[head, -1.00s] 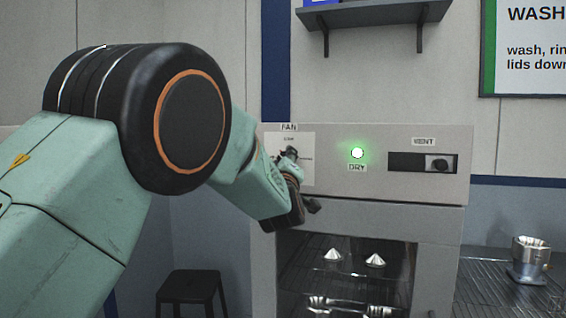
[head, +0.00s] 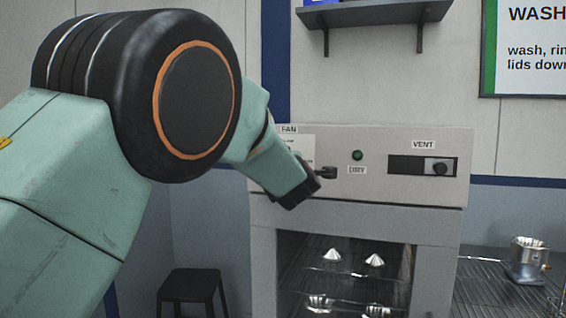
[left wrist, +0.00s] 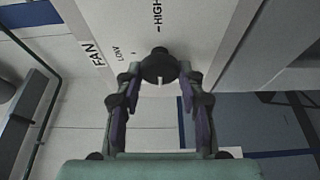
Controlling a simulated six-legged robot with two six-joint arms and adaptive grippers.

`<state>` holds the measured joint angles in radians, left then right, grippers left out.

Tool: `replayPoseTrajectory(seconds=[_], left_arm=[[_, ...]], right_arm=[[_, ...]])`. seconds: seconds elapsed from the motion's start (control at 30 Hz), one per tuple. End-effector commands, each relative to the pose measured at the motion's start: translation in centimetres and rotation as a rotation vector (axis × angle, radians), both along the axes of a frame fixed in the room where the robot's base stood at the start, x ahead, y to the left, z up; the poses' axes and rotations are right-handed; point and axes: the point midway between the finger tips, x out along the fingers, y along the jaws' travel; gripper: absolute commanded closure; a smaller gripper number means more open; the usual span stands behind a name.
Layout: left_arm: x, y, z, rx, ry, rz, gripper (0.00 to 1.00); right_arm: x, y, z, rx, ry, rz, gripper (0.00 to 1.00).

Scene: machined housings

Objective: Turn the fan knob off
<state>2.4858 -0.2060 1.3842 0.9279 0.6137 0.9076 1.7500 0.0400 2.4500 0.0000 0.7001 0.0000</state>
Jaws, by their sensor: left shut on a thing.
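The black fan knob (left wrist: 158,66) sits on the pale panel between the fingertips of my left gripper (left wrist: 157,80) in the left wrist view. The fingers are shut on its two sides. A white mark on the knob points to the bottom of that view, away from the printed HIGH; LOW is printed to the knob's left. In the head view my left gripper (head: 324,174) is at the front of the dryer cabinet (head: 400,185), below the FAN label (head: 289,129); my arm hides the knob there. My right gripper is not in view.
The DRY lamp (head: 357,155) is dark green and unlit. The vent slider (head: 440,168) is right of it. Shiny pieces lie on racks inside the cabinet. A black stool (head: 192,287) stands lower left, and a metal cup (head: 528,258) stands on the right-hand counter.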

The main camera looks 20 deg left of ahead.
Motion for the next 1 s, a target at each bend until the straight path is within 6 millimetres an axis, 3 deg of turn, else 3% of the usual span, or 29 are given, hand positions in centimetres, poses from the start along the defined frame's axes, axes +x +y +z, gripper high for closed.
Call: replayPoseTrajectory(seconds=[0.57, 0.6, 0.83, 1.0], left_arm=[[0.04, -0.1, 0.24, -0.031, -0.003, -0.002, 0.93], [0.04, -0.1, 0.24, -0.031, -0.003, -0.002, 0.6], [0.02, -0.05, 0.17, -0.031, -0.002, -0.001, 0.4], [0.02, -0.02, 0.12, -0.031, -0.001, 0.0, 0.4]], right_arm=[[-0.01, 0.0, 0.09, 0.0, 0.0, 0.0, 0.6], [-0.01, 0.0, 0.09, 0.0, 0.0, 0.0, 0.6], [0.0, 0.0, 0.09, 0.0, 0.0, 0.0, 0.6], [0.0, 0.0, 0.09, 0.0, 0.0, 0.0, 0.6]])
